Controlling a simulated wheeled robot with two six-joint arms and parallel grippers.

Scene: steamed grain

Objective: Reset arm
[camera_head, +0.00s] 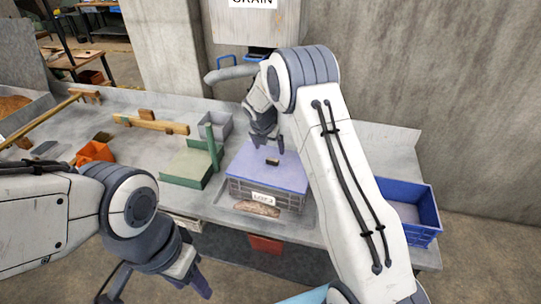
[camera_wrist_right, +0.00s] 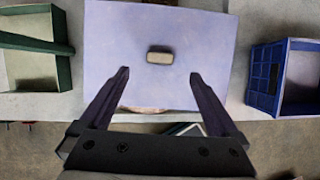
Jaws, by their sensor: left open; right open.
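My right gripper (camera_head: 265,140) is open and empty above a grey crate (camera_head: 266,196) with a blue-purple lid (camera_head: 256,174). A small dark handle (camera_head: 272,161) sits on the lid. In the right wrist view my right gripper (camera_wrist_right: 162,90) shows its two fingers spread apart, with the lid (camera_wrist_right: 120,40) and its handle (camera_wrist_right: 160,57) between and beyond them. My left gripper (camera_head: 155,284) is open at the lower left, in front of the bench's front edge, and holds nothing that I can see.
A blue bin (camera_head: 425,208) stands right of the crate, partly behind my right arm. A green-edged tray (camera_head: 185,168), a grey box (camera_head: 221,122), an orange bin (camera_head: 96,151) and wooden pieces (camera_head: 150,122) lie to the left. A grain dispenser (camera_head: 232,25) hangs at the back.

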